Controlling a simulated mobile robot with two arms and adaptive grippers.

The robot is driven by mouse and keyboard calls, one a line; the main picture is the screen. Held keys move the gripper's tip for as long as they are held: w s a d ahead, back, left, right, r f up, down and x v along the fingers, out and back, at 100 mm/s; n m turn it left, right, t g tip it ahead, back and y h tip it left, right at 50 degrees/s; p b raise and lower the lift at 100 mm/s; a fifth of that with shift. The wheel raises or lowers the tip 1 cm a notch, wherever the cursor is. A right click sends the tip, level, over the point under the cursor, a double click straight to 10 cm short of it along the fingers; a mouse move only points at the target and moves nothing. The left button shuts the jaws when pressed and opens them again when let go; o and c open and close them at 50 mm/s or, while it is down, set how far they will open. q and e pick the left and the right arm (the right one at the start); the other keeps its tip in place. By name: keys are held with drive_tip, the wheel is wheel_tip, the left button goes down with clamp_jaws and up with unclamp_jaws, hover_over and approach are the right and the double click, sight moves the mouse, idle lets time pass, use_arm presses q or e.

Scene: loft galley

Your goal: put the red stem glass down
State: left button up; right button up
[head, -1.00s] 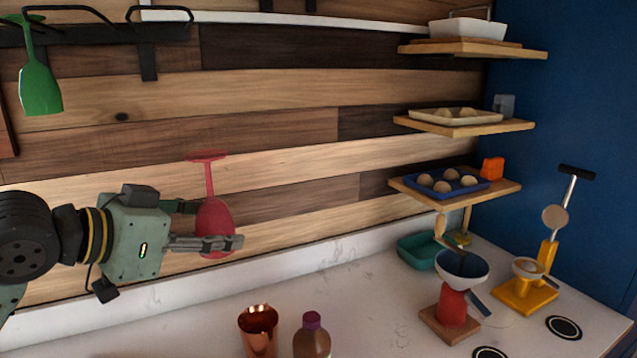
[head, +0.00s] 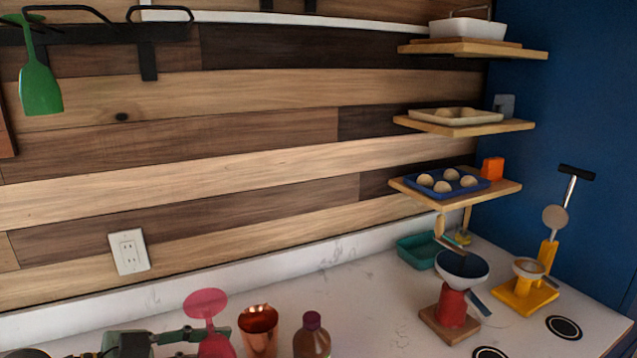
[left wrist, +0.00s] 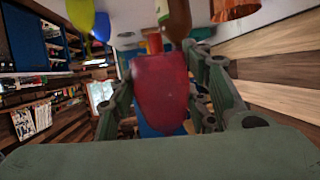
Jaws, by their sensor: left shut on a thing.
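The red stem glass (head: 206,303) is upside down in the head view, its round foot up and its bowl (head: 216,346) down at the lower frame edge. My left gripper (head: 190,338) is shut on the bowl, low over the counter (head: 390,310). In the left wrist view the red bowl (left wrist: 160,95) fills the space between the fingers of my left gripper (left wrist: 166,85). The rim is cut off in the head view, so I cannot tell whether it touches the counter. My right gripper is not in view.
A copper cup (head: 259,332) stands close to the right of the glass, with a brown bottle (head: 312,340) beyond it. A red grinder-like piece (head: 452,305) and a yellow stand (head: 525,297) are farther right. The counter between bottle and red piece is clear.

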use_arm(q)
drive_tip(key=s+a+f, duration=0.3)
drive_tip(key=s+f, duration=0.2)
drive_tip(key=shift+f+t, duration=0.15)
drive_tip(key=shift+t, duration=0.15)
